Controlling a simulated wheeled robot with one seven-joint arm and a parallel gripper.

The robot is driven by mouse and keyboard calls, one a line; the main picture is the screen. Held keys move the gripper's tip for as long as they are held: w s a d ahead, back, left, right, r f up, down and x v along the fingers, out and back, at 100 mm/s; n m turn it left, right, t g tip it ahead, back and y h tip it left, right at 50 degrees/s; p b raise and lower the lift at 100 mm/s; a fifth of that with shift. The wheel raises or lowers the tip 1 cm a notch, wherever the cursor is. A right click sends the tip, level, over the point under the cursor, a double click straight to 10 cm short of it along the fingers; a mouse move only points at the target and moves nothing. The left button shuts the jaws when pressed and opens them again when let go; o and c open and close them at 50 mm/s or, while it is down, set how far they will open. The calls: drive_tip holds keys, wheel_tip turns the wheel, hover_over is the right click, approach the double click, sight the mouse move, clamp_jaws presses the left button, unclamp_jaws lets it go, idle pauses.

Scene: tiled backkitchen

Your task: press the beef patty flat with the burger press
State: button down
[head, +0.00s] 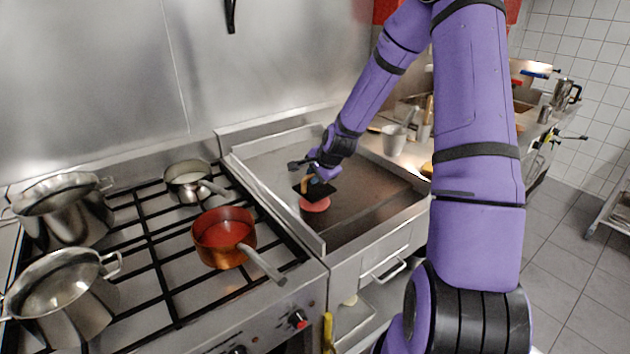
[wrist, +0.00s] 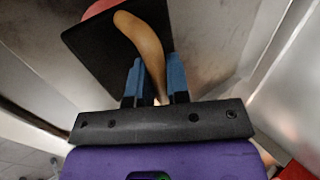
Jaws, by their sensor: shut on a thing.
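The burger press has a flat dark square plate and a curved wooden handle; it shows in the wrist view (wrist: 95,50) and in the head view (head: 325,192). My gripper (wrist: 155,85) is shut on the wooden handle, with its blue fingers on either side; in the head view my gripper (head: 318,179) is over the griddle. The beef patty (head: 315,205) is a pink-red round on the griddle (head: 375,190). The press plate is above the patty and hides part of it. I cannot tell whether they touch. An edge of the patty (wrist: 98,8) shows behind the plate in the wrist view.
The griddle has raised metal walls at its back and left. Left of it, the gas hob holds a copper pan with red sauce (head: 224,232), a small saucepan (head: 188,181) and two steel pots. A cup (head: 394,140) stands on the counter to the right.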

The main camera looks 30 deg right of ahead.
drive_tip(key=shift+r, duration=1.8)
